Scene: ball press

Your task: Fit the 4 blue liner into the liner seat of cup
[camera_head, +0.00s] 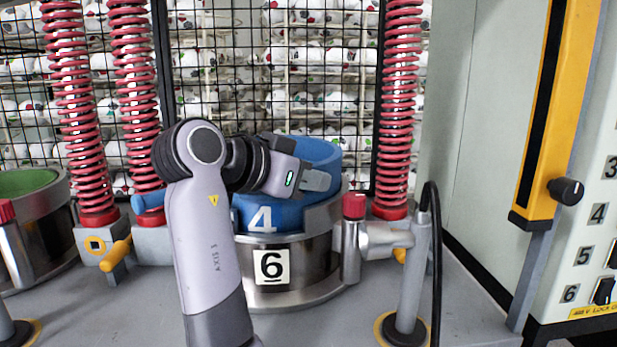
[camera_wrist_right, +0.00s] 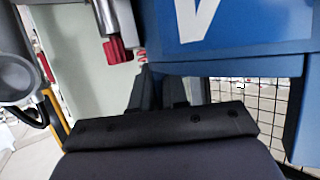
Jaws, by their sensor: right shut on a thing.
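The blue liner (camera_head: 268,217) carries a white 4 and stands in the mouth of the steel cup (camera_head: 318,278) marked 6. Its upper part rises above the cup rim. My arm hides part of its wall, and I cannot tell how deep it sits. My right gripper (camera_head: 318,181) is shut on the liner's wall at the near right side. In the right wrist view the liner (camera_wrist_right: 245,28) fills the top right, its white mark inverted, with the gripper fingers (camera_wrist_right: 165,84) below it. My left gripper is not in view.
A red-capped post (camera_head: 353,207) stands right beside the cup. A grey post (camera_head: 408,275) with a black cable is farther right. Red springs (camera_head: 398,100) rise behind. Another cup with a green liner (camera_head: 25,182) is at the left. A yellow-edged panel (camera_head: 560,110) bounds the right.

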